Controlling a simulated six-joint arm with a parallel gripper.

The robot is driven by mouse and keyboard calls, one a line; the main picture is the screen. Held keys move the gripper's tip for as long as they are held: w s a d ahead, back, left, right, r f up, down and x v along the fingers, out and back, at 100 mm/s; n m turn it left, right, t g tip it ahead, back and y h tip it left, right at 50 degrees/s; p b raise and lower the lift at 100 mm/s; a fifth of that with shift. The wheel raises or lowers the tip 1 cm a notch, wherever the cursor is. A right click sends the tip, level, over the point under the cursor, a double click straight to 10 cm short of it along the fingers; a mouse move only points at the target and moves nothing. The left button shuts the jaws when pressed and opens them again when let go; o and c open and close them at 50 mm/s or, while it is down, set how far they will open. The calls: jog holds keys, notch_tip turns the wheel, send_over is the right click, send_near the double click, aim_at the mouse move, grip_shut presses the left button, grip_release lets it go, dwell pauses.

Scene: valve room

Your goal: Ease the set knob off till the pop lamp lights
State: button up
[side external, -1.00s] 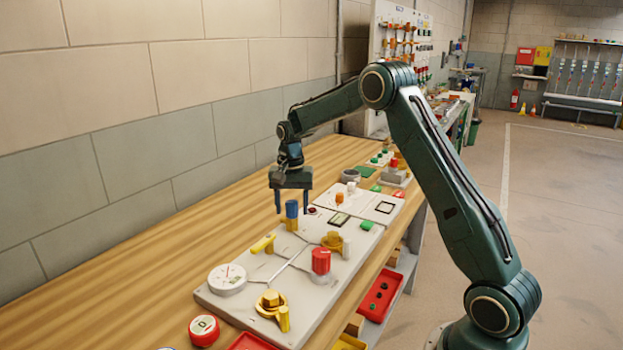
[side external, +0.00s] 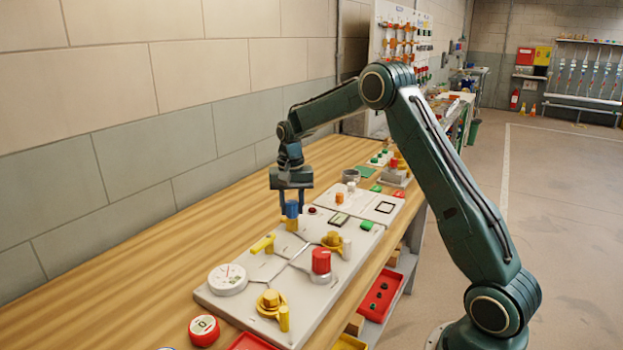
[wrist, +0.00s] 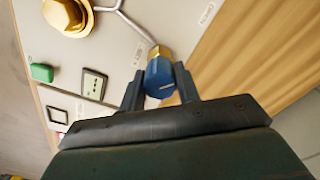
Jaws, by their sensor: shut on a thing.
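The set knob, a blue fluted cap (side external: 291,209) on a brass-coloured stem, stands upright on the light panel. In the wrist view the blue knob (wrist: 159,78) shows a pale pointer line, with the brass part (wrist: 160,52) beyond it. My gripper (side external: 291,204) comes down from above and is shut on the blue knob, one finger on each side. It also shows in the wrist view (wrist: 160,87). A small dark red dome (side external: 313,210), which may be the pop lamp, sits just behind the knob and looks unlit. It is not visible in the wrist view.
On the panel (side external: 235,302) stand a round white gauge (side external: 228,279), a red-capped knob (side external: 321,261), brass valves (side external: 270,303) and a yellow lever (side external: 262,244). A green button (side external: 366,225) is at the right. Bare wood bench (side external: 130,270) lies left of the panel.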

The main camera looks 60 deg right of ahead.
aim_at(292, 202)
jog(key=o, duration=1)
jog(key=shift+r, duration=0.2)
notch_tip(292, 202, up, 14)
jog(key=shift+f, duration=0.25)
